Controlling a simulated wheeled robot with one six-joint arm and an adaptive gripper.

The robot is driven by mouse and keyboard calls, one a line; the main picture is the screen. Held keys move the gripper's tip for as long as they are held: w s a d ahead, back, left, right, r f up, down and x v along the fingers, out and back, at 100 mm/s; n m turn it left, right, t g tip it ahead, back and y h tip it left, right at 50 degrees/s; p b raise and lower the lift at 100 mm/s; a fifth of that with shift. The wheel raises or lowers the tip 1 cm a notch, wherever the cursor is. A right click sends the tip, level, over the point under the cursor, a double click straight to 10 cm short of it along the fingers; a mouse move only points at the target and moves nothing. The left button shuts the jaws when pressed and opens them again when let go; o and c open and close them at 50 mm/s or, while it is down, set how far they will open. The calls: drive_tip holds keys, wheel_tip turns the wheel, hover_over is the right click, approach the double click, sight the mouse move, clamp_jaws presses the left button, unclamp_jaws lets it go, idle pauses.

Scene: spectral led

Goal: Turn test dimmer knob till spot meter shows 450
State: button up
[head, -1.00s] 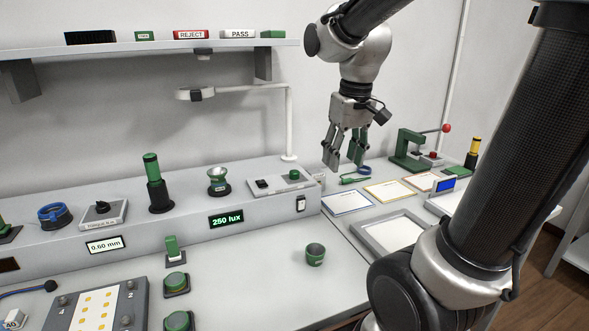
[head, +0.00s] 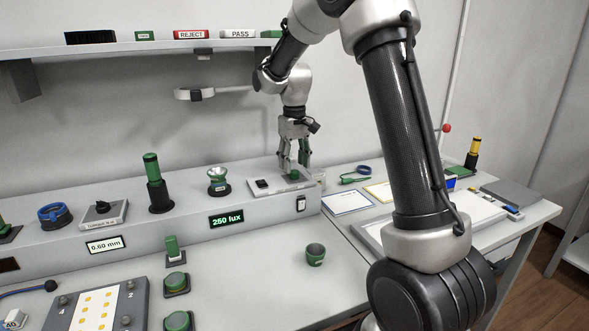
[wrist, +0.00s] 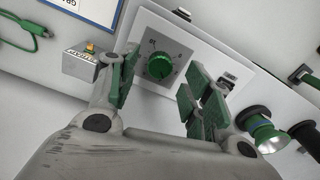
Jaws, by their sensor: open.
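The dimmer knob (wrist: 159,66) is a round green knob on a square grey scale plate, seen ahead between my fingers in the wrist view. In the head view the knob (head: 294,174) sits on a light panel on the raised ledge, partly behind my fingers. My gripper (head: 294,160) points down over it, with its green-padded fingers apart on either side; I cannot tell whether they touch it. In the wrist view my gripper (wrist: 160,80) is open. The spot meter display (head: 226,220) reads 250 lux in green.
A silver-topped lamp or sensor cup (head: 218,181) and a black-and-green cylinder (head: 156,185) stand left on the ledge. A small box (wrist: 85,66) lies beside the panel.

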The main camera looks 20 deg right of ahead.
sight(294, 174)
drive_tip(key=shift+f, duration=1.25)
drive_tip(key=c, duration=1)
drive_tip(key=shift+c, duration=0.2)
